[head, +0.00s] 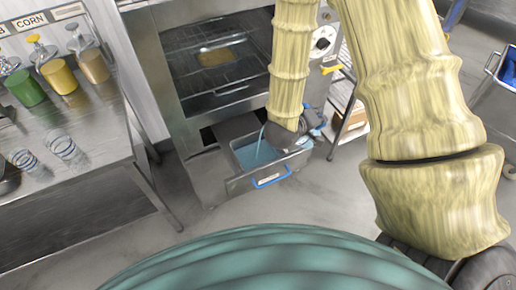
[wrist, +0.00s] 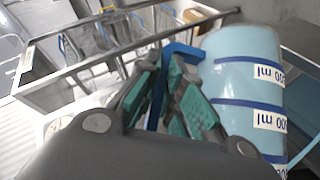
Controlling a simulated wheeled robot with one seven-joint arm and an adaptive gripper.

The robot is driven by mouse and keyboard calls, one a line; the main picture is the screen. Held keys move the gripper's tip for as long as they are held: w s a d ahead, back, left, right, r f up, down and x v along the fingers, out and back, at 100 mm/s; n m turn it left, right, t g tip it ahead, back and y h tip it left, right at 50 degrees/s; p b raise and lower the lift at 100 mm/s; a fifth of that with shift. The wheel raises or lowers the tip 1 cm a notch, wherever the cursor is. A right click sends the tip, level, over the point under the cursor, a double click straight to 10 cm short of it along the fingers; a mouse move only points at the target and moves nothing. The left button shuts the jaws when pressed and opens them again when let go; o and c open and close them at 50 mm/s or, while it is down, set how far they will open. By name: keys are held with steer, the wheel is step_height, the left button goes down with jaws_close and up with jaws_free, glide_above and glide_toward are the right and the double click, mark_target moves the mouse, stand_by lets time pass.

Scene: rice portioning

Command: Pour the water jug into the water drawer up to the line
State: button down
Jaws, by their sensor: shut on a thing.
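My gripper (wrist: 168,95) is shut on the blue handle (wrist: 182,49) of the water jug (wrist: 245,85). The jug is pale blue, with dark blue bands and white ml labels that read upside down in the wrist view. In the head view my gripper (head: 285,134) is over the water drawer (head: 239,184), hiding most of the jug. A thin pale blue stream (head: 260,139) curves down into the drawer. The metal drawer is pulled out, with a blue front handle (head: 272,181) and blue water (head: 253,155) inside. The fill line cannot be made out.
The steamer cabinet (head: 166,70) stands behind the drawer, with a tray on its racks. A steel counter (head: 95,150) at left holds jars and two glasses (head: 62,148). A wire shelf (head: 347,112) stands close at the right. Floor in front is clear.

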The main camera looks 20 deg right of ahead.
steer(key=shift+w+a+r+h, duration=0.15)
steer(key=shift+a+r+h, duration=0.1)
steer(key=shift+h, duration=0.15)
stand_by(0.4)
steer(key=shift+w+a+f+n, duration=0.1)
steer(key=shift+a+n, duration=0.05)
steer(key=shift+n, duration=0.15)
stand_by(0.9)
steer(key=shift+d, duration=0.3)
steer(key=s+d+f+m+y, duration=0.1)
steer(key=d+f+m+y, duration=0.1)
steer(key=shift+s+d+y+b, duration=0.1)
steer(key=shift+s+y+b, duration=0.05)
steer(key=shift+y+b, duration=0.2)
steer(key=shift+d+t, duration=0.1)
steer(key=shift+t, duration=0.2)
steer(key=shift+s+f+y, duration=0.1)
steer(key=shift+f+y, duration=0.05)
steer(key=shift+y, duration=0.1)
